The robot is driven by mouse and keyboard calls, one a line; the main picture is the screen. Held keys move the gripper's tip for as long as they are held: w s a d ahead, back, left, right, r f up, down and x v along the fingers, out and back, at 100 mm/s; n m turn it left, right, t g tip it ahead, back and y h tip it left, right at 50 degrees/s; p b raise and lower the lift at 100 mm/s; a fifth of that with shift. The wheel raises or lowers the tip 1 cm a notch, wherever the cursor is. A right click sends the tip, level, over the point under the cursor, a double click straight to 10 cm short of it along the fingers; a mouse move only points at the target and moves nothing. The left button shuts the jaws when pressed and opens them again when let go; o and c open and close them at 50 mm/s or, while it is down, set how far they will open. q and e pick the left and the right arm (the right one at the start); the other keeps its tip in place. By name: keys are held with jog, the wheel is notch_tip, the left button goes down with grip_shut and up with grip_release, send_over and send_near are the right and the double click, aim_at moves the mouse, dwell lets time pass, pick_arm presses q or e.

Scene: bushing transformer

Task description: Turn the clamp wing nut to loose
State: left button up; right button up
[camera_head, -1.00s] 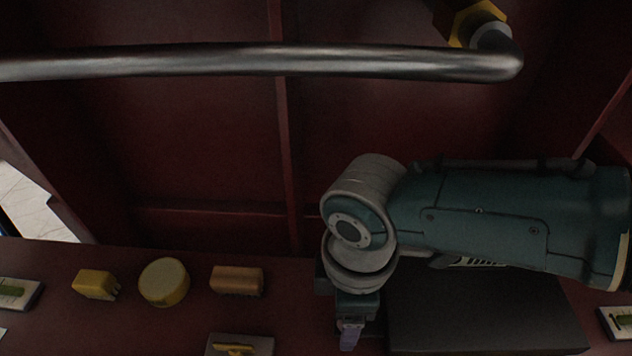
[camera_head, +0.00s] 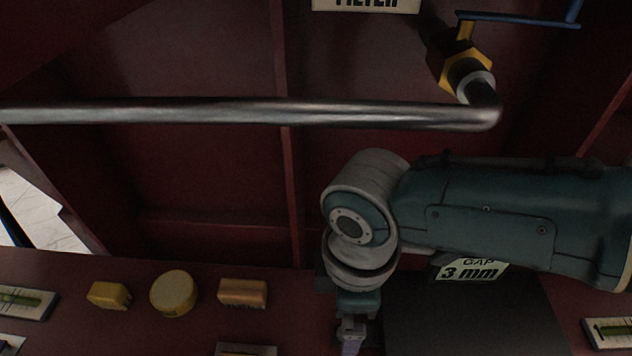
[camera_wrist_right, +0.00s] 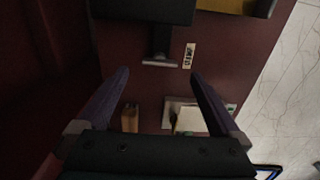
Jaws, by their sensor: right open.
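I cannot pick out the clamp or its wing nut in either view. My right arm comes in from the right in the head view, and its gripper (camera_head: 350,338) points down over the red surface, partly cut off by the lower edge. In the right wrist view the two purple fingers of my right gripper (camera_wrist_right: 160,76) stand wide apart, with nothing between their tips. My left gripper is not in view.
A metal pipe (camera_head: 250,112) crosses above my arm to a yellow hex fitting (camera_head: 466,67) by a blue handle (camera_head: 515,18). A yellow block (camera_head: 108,295), round tin (camera_head: 173,293) and orange block (camera_head: 242,293) sit on the red surface (camera_head: 60,270). A "3 mm" label (camera_head: 472,270) shows behind my arm.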

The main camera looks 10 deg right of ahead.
pick_arm(q)
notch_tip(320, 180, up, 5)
jog(key=p, duration=0.3)
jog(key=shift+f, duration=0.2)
pick_arm(e)
notch_tip(320, 180, up, 5)
jog(key=shift+r, duration=0.2)
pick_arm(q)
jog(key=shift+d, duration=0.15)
